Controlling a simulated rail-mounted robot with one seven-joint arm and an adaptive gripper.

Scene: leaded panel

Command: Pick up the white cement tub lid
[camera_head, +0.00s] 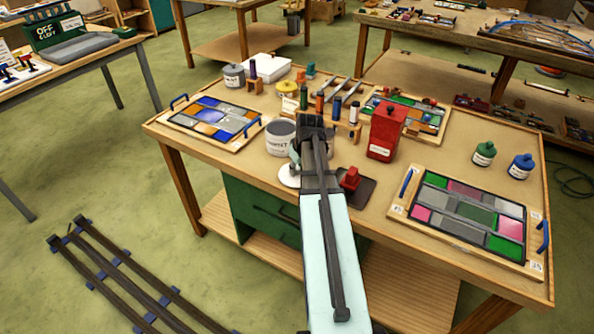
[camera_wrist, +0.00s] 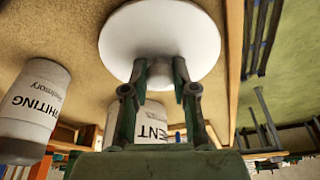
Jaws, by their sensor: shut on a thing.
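The white cement tub lid (camera_wrist: 160,25) is a round disc with a small knob (camera_wrist: 160,70) in the wrist view. My gripper (camera_wrist: 160,75) is shut on that knob, one finger on each side. In the head view the lid (camera_head: 287,178) shows as a white disc near the table's front edge, partly hidden by my gripper (camera_head: 296,160). I cannot tell whether it touches the table. The cement tub (camera_head: 280,140) stands just behind the lid; part of its label shows between my fingers in the wrist view (camera_wrist: 153,128).
A red box (camera_head: 386,132) and a red piece on a dark plate (camera_head: 355,187) stand right of my arm. A whiting tub (camera_wrist: 35,100) is left in the wrist view. Glass panels lie on the left (camera_head: 212,122) and right (camera_head: 470,218). Several small bottles stand behind.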

